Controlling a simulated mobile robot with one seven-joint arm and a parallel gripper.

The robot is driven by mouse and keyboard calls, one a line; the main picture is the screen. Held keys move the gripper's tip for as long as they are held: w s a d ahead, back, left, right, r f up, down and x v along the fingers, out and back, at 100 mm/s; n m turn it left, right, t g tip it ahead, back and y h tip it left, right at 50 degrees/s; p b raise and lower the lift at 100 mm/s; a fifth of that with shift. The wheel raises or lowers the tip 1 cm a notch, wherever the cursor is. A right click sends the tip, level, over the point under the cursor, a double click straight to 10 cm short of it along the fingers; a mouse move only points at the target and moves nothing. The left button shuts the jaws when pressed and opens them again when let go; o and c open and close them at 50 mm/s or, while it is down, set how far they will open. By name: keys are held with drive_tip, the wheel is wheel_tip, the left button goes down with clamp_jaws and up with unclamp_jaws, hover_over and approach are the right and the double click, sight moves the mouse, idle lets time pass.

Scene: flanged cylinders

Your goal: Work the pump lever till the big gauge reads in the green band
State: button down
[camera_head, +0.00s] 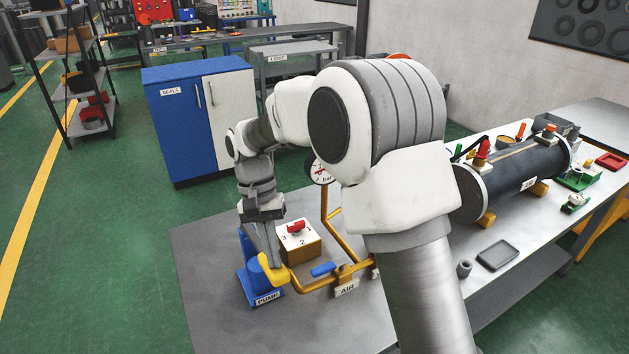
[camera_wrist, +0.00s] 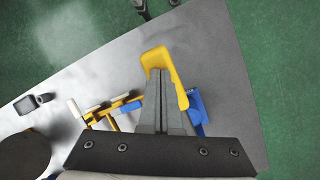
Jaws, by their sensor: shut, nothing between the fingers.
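The blue pump (camera_head: 250,283), labelled PUMP, stands at the near left of the table. Its yellow lever (camera_head: 271,273) is low, beside the yellow pipe. My gripper (camera_head: 272,262) points down at the lever with its fingers together and nothing between them. In the wrist view the fingertips (camera_wrist: 160,75) lie against or just over the yellow lever (camera_wrist: 181,90), whose bent end shows beyond and to the right of them. I cannot tell whether they touch. The round white gauge (camera_head: 317,172) is partly hidden by my arm; its needle and green band cannot be read.
A brown block with a red selector knob (camera_head: 296,227) stands right of the pump. A blue valve handle (camera_head: 323,269) sits on the yellow pipe (camera_head: 326,205). A dark flanged cylinder (camera_head: 515,178) lies at the right. The table's left corner (camera_head: 205,243) is bare.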

idle(0.4)
drive_tip(key=shift+b+x, duration=1.95)
drive_tip(key=shift+x, duration=1.15)
drive_tip(key=shift+w, duration=0.1)
drive_tip(key=p+v, duration=0.5)
drive_tip(key=v, duration=0.1)
drive_tip(key=shift+r+p, duration=0.2)
drive_tip(key=shift+p, duration=0.1)
drive_tip(key=shift+f, duration=0.2)
